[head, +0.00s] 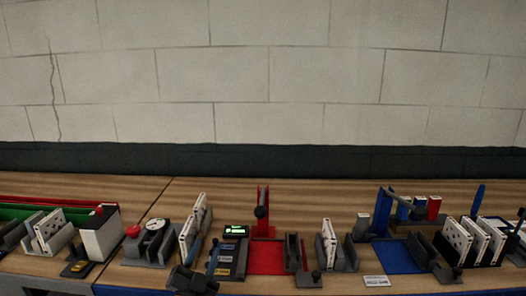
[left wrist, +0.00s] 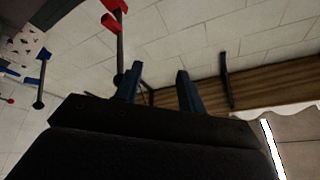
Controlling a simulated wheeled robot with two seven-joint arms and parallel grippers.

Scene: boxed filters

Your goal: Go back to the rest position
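My left gripper (head: 205,248) is low in the head view, left of the middle, in front of the bench's fixtures. Its two blue fingers point up and stand apart. The left wrist view also shows the fingers of my left gripper (left wrist: 157,84) spread, with nothing held between them. My right gripper cannot be made out in the head view.
Near my left gripper stand white filter plates in a grey holder (head: 187,238), a lit green display (head: 236,230) and a red press (head: 268,257). A blue press (head: 398,257) and a dark rack of white plates (head: 489,263) are further right. A block wall (head: 280,80) closes the back.

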